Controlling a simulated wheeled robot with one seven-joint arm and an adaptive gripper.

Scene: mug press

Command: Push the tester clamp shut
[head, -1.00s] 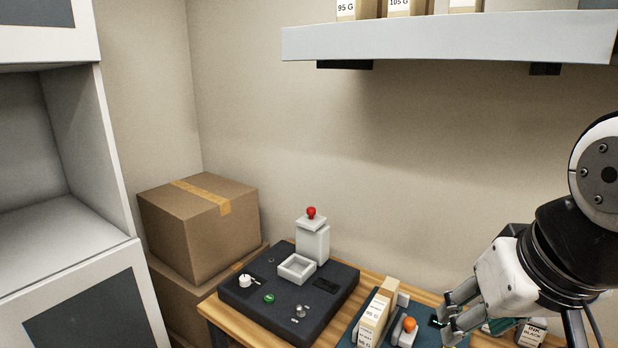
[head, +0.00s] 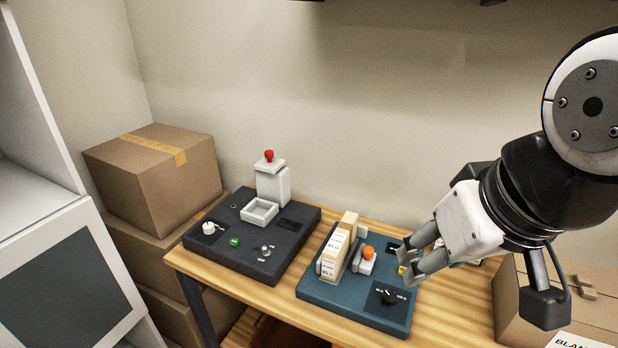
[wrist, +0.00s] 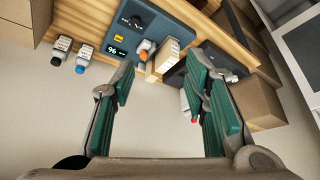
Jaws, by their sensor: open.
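The tester is a teal base (head: 350,306) on the wooden table, with a black dial (head: 386,296) at its front right. Its clamp (head: 361,266) is a light grey block with an orange knob (head: 369,252). A pale labelled box (head: 337,252) stands upright just left of the clamp; I cannot tell whether they touch. The wrist view also shows the orange knob (wrist: 146,45), the box (wrist: 166,54) and a display (wrist: 116,50) reading 96. My gripper (head: 408,263) is open and empty, above the tester's right side, apart from the knob and hiding part of the base.
A dark station (head: 252,248) with a white tray and a red-topped post stands left of the tester. Two small bottles (wrist: 62,47) show beside the tester in the wrist view. Cartons stand at the left (head: 155,178) and the right (head: 535,310). Wall lies behind.

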